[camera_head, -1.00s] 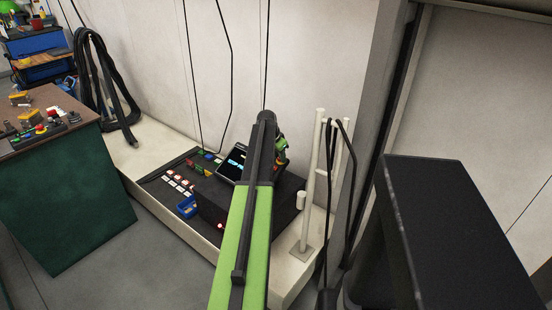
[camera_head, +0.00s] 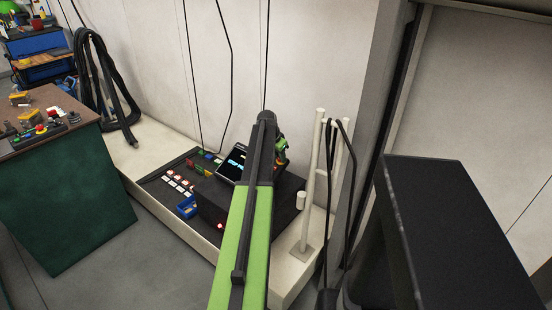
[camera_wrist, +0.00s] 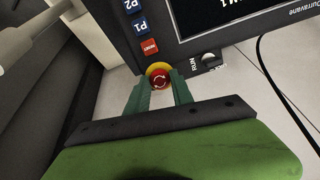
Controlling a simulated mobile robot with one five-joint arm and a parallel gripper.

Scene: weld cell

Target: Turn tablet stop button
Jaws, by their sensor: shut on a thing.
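The tablet (camera_head: 233,162) stands on the dark control console, partly hidden behind my arm in the head view. In the wrist view its dark frame (camera_wrist: 190,48) and part of its screen (camera_wrist: 215,15) show at the top. The stop button (camera_wrist: 159,78) is a red round knob with white turn arrows on a yellow ring, at the tablet's lower corner. My gripper (camera_wrist: 161,88) is shut on the stop button, with one green finger on each side of it.
Beside the button are the P1, P2 and RESET keys (camera_wrist: 149,47) and a RUN switch (camera_wrist: 211,60). The console (camera_head: 212,210) bears several keys and a blue box (camera_head: 187,207). A white pipe post (camera_head: 312,185) stands close to the right. A green bench (camera_head: 75,200) is at left.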

